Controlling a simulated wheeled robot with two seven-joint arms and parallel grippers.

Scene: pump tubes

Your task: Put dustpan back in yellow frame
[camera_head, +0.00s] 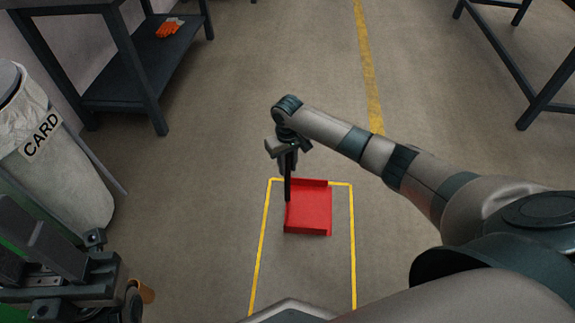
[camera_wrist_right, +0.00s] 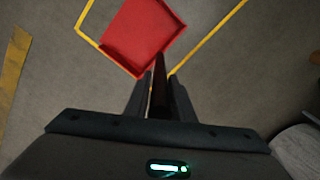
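The red dustpan (camera_head: 308,210) shows over the far end of the yellow frame (camera_head: 260,240) marked on the floor. Its back edge overlaps the frame's far line in the head view. Its dark handle (camera_head: 288,180) stands upright at its left side. My right gripper (camera_head: 287,148) is at the top of the handle. In the right wrist view, the fingers of my right gripper (camera_wrist_right: 160,88) close in on both sides of the handle, with the red pan (camera_wrist_right: 143,35) beyond. Whether the pan touches the floor is unclear. My left gripper (camera_head: 45,250) is at the lower left, away from the dustpan; its finger gap is unclear.
A bin labelled CARD (camera_head: 55,155) stands at the left. A dark shelf table (camera_head: 135,65) with orange gloves (camera_head: 170,27) is at the far left, another table frame (camera_head: 510,60) at the far right. A yellow line (camera_head: 366,65) runs along the floor. The floor around the frame is clear.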

